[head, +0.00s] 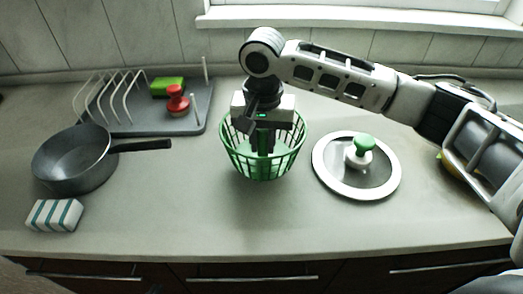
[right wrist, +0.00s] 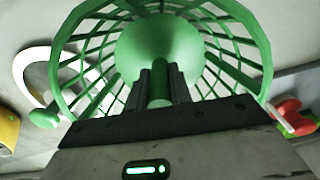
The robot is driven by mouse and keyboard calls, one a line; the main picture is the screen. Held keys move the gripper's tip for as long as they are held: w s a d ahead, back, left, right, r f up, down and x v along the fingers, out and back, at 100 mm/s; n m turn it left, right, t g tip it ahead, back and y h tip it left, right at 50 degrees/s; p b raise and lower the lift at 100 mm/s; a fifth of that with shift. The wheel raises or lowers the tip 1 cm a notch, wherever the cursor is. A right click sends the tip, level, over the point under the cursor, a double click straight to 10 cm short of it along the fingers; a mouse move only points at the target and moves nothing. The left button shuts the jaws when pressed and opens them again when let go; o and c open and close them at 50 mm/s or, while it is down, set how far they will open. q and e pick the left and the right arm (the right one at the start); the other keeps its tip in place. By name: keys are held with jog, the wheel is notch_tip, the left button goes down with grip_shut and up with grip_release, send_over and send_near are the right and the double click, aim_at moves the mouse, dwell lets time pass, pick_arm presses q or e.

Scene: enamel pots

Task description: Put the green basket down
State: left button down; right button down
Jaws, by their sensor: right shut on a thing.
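The green basket (head: 236,158) is in the middle of the head view, upright, with open lattice sides. My right gripper (head: 263,148) reaches down into it from above. In the right wrist view, the gripper (right wrist: 160,88) is shut on a green upright post in the middle of the basket (right wrist: 150,45). I cannot tell for sure whether the basket's bottom touches the counter. My left gripper is not in view.
The grey counter (head: 200,215) is clear in front of the basket. A glass lid (head: 321,178) with a green knob lies to the right. On the left are a dark pan (head: 72,165), a striped sponge (head: 54,215) and a drying rack (head: 130,125) holding a green sponge (head: 166,85) and a red-knobbed thing (head: 177,98).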

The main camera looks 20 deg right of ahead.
aim_at(262, 152)
jog(key=shift+w+f, duration=0.2)
jog(key=shift+f, duration=0.05)
jog(key=f, duration=0.3)
jog(key=shift+w, duration=0.2)
jog(key=shift+f, duration=0.25)
jog(key=c, duration=1.3)
grip_release()
jog(key=shift+f, duration=0.1)
jog(key=shift+o, duration=0.2)
notch_tip(262, 152, up, 12)
jog(key=shift+s+r, duration=0.1)
jog(key=shift+r, duration=0.05)
